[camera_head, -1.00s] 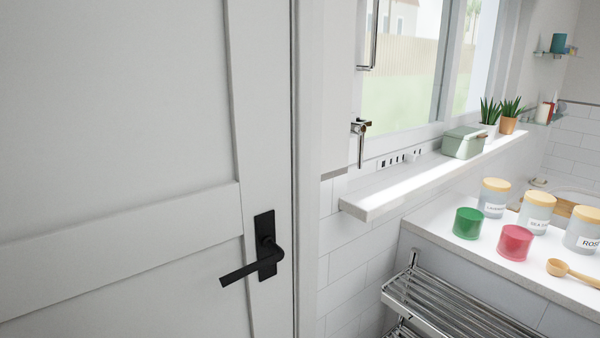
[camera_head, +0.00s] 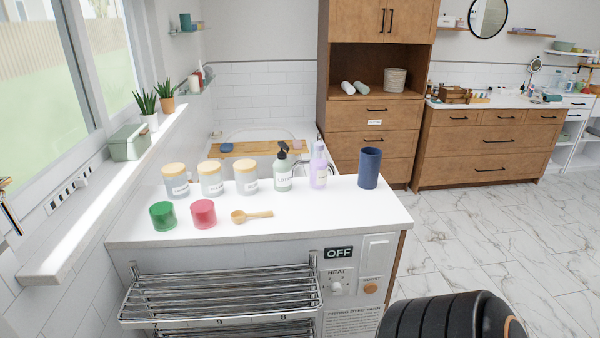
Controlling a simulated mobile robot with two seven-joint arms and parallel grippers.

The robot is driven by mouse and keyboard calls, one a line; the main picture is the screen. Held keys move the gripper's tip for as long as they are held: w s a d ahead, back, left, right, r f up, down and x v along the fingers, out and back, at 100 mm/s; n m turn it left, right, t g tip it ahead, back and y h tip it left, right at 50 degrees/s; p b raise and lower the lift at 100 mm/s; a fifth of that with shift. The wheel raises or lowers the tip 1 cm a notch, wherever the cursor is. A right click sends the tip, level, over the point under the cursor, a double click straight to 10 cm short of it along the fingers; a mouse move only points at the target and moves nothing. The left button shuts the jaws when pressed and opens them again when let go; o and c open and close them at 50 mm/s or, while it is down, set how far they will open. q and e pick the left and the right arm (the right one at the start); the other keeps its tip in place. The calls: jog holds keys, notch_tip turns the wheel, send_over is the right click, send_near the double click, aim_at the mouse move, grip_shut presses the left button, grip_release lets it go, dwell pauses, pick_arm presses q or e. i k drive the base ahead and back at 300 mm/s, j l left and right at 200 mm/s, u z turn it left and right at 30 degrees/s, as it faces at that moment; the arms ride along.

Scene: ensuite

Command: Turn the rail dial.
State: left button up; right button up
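A small white dial (camera_head: 337,287) sits under the word HEAT on the panel at the right of the counter's front face. A black OFF display (camera_head: 338,253) is above it. A round orange-brown knob or button (camera_head: 371,287) is to its right, below a white switch plate (camera_head: 377,249). The chrome towel rail (camera_head: 220,290) is mounted left of the panel. A dark ribbed part of my own arm shows at the bottom right.
The white counter (camera_head: 300,222) holds several jars, two pump bottles, a dark blue cup (camera_head: 369,168), a green candle, a red candle and a wooden spoon. A window ledge (camera_head: 90,222) runs along the left. Marble floor (camera_head: 470,235) is open at the right, before wooden cabinets.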

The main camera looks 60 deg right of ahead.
aim_at(336, 288)
jog(key=z, duration=2.1)
